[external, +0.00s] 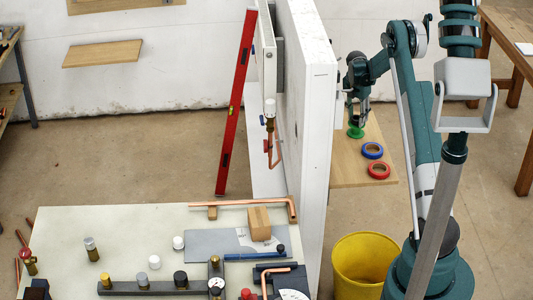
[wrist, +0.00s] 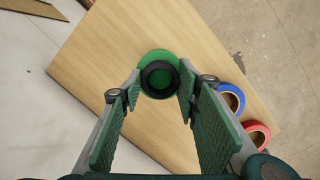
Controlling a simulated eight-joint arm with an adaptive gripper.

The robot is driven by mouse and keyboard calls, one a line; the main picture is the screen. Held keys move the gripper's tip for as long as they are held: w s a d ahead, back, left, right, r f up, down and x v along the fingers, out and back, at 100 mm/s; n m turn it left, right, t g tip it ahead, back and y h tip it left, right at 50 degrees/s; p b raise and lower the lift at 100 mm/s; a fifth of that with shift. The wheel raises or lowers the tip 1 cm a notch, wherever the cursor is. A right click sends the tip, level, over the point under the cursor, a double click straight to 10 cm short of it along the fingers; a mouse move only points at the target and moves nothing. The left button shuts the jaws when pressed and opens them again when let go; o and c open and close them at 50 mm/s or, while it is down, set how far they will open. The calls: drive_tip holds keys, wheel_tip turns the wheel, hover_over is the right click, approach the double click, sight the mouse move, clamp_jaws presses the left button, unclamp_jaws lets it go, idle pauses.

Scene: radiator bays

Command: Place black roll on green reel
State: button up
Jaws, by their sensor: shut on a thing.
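The black roll (wrist: 160,65) is a dark ring between the two fingertips of my gripper (wrist: 160,84) in the wrist view. My gripper is shut on its sides. The green reel (wrist: 158,54) shows as a bright green rim around the far side of the roll, on the wooden board (wrist: 120,50). The roll overlaps the reel, and whether they touch cannot be told. In the external view my gripper (external: 360,108) points down just above the green reel (external: 355,131). The roll is hard to make out there.
A blue tape roll (external: 372,150) and a red tape roll (external: 379,170) lie on the board, right of the reel. A tall white wall panel (external: 305,120) stands close to its left. A yellow bucket (external: 362,265) stands in front. The board's left part is clear in the wrist view.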

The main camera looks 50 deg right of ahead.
sight(355, 120)
drive_tip(key=shift+f, duration=0.15)
drive_tip(key=o, duration=0.8)
drive_tip(key=shift+c, duration=0.2)
drive_tip(key=shift+r, duration=0.2)
wheel_tip(355, 120, up, 12)
drive_tip(key=a, duration=0.1)
drive_tip(key=shift+a, duration=0.4)
drive_tip(key=shift+f, duration=0.1)
